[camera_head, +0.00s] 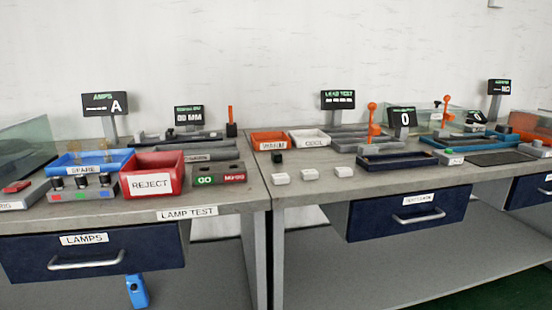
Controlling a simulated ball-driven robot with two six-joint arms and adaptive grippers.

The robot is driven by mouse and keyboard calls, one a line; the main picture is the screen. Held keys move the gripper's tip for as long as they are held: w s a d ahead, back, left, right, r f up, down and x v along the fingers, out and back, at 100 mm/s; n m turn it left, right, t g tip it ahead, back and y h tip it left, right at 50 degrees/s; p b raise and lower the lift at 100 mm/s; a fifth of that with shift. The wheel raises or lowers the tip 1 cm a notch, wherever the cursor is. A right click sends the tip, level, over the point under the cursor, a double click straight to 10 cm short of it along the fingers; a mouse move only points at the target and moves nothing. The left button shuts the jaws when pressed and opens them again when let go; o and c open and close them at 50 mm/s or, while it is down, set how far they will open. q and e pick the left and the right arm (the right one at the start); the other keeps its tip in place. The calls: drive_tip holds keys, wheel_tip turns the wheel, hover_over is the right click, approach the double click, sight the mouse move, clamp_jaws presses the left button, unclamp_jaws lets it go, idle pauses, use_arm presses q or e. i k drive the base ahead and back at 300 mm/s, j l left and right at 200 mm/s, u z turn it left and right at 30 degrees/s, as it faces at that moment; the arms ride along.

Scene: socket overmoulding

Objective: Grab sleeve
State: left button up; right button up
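Neither of my grippers shows in the head view. I cannot pick out a sleeve for certain. Three small white blocks, at the left (280,179), in the middle (312,174) and at the right (341,174), lie in a row near the front edge of the right bench. A small dark block (277,157) stands behind them. An orange tray (269,149) labelled like "WARM" and a white tray (309,144) labelled "COOL" stand further back. What lies inside them is too small to tell.
The left bench holds a red REJECT bin (152,182), a blue SPARE tray (90,176) and a GO gauge block (217,180). A dark blue tray (396,160) and orange-handled lever (373,121) stand on the right bench (310,195). Drawers hang below.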

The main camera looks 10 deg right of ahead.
sight(277, 158)
drive_tip(key=i+l+u, duration=0.4)
drive_tip(key=l, duration=0.3)
drive_tip(key=i+l+u, duration=0.2)
drive_tip(key=l, duration=0.2)
